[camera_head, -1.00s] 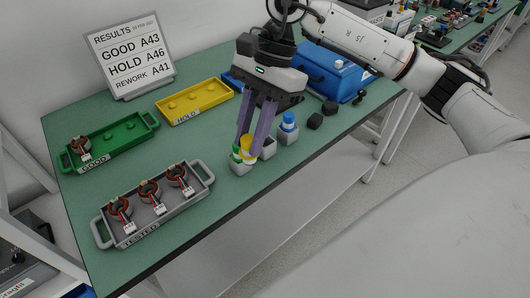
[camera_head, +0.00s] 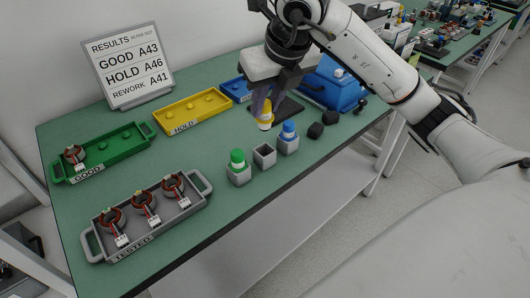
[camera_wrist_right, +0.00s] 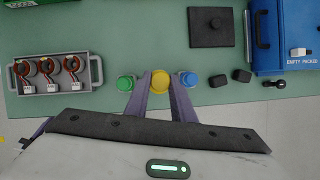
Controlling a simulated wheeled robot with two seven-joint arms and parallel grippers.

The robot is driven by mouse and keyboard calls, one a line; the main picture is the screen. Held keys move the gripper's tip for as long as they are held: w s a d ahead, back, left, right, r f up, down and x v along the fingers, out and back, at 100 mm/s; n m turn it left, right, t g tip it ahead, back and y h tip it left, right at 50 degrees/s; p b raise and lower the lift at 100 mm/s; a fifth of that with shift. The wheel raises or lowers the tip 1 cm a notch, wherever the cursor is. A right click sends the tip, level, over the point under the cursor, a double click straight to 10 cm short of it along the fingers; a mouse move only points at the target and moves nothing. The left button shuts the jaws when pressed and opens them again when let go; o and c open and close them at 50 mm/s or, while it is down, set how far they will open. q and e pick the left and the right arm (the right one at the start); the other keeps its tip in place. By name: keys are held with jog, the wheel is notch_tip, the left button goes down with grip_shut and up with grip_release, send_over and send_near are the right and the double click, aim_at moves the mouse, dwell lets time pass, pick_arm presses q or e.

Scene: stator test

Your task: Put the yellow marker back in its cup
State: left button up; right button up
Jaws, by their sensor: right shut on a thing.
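The yellow marker (camera_head: 265,116) is held in my right gripper (camera_head: 266,100), whose purple fingers are shut on it. It hangs nearly upright above the table, with its white end down. The grey middle cup (camera_head: 265,158) is empty and shows below the marker in the head view, apart from it. In the right wrist view the yellow marker (camera_wrist_right: 161,82) sits between the fingertips (camera_wrist_right: 160,86) and hides the middle cup. My left gripper is not in view.
A green marker (camera_head: 237,158) and a blue marker (camera_head: 289,129) stand in cups on either side. Two black blocks (camera_head: 322,124) lie to the right. A grey tray (camera_head: 176,220), green tray (camera_head: 115,152), yellow tray (camera_head: 199,115) and blue case (camera_head: 338,88) also stand here.

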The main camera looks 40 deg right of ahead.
notch_tip(320, 180, down, 9)
jog(key=shift+r, duration=0.1)
dwell(0.3)
jog(key=shift+f+b, duration=0.5)
jog(key=shift+b, duration=0.05)
jog(key=o, duration=1)
jog(key=shift+r, duration=0.15)
jog(key=shift+r+p, duration=0.3)
jog(key=shift+p, duration=0.15)
jog(key=p+v, duration=0.1)
jog(key=v, duration=1.1)
